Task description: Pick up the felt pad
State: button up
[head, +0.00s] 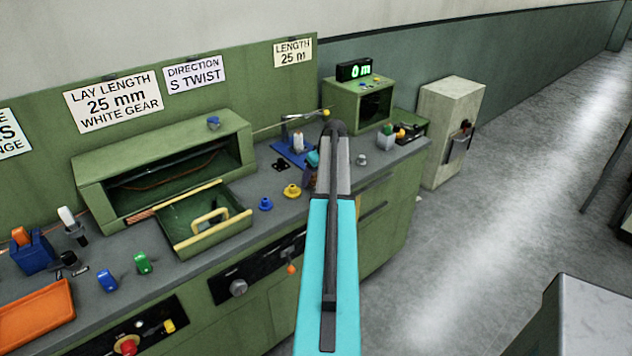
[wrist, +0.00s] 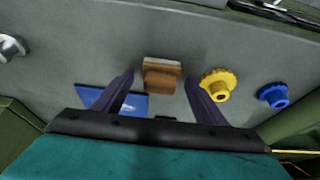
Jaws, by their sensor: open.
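A small brown block with a paler tan layer, which looks like the felt pad (wrist: 162,75), lies on the grey bench top in the wrist view. It appears in the gap between the two dark fingers of my gripper (wrist: 160,92), which is open and empty. The fingers point toward the bench on either side of the block in the picture; I cannot tell how far above it they are.
A yellow gear (wrist: 218,84) and a blue gear (wrist: 273,95) stand to the block's right in the wrist view. A blue plate (wrist: 125,102) is near the left finger. In the head view, a green drawer (head: 215,238) with a yellow handle projects from the green housing (head: 95,198).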

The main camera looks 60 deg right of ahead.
aim_at(316, 173)
jog(key=c, duration=1.1)
jog(key=shift+c, duration=0.2)
jog(key=shift+r, duration=0.1)
jog(key=shift+r+b, duration=0.85)
jog(key=shift+r, duration=0.7)
jog(key=s+a+r+b, duration=0.1)
jog(key=s+a+b, duration=0.1)
jog(key=s, duration=0.5)
jog(key=s+a+b, duration=0.2)
jog(key=s+a, duration=0.1)
jog(key=s, duration=0.5)
jog(key=shift+a+r, duration=0.15)
jog(key=shift+r, duration=0.2)
